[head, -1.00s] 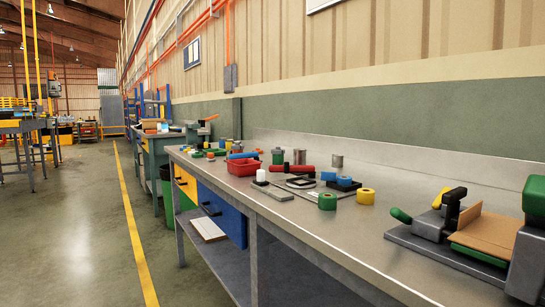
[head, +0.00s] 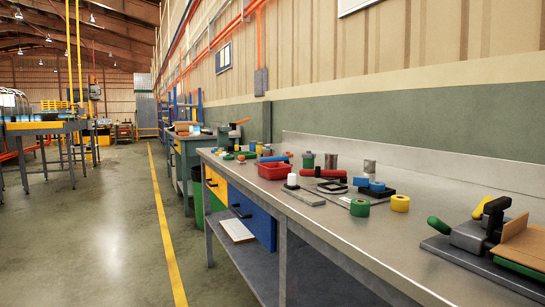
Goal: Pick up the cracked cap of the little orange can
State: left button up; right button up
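I cannot make out a little orange can or a cracked cap among the small items on the long metal workbench (head: 366,240). Several small coloured pieces lie at the bench's far end, too small to tell apart. A green can-like piece (head: 308,160) and a grey metal can (head: 370,168) stand near the back of the bench. Neither of my grippers shows in the head view.
A red tray (head: 272,170), a green roll (head: 360,208) and a yellow roll (head: 400,203) are on the bench. A clamp device (head: 470,238) sits at the right. Open floor (head: 100,240) with a yellow line (head: 163,220) lies left of the bench.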

aim_at(267, 149)
jog(key=i+z, duration=0.15)
jog(key=z, duration=0.65)
jog(key=i+j+z, duration=0.25)
jog(key=j+z, duration=0.2)
jog(key=j, duration=0.15)
jog(key=i+j+z, duration=0.25)
jog(key=j, duration=0.15)
jog(key=j+z, duration=0.2)
jog(key=j, duration=0.15)
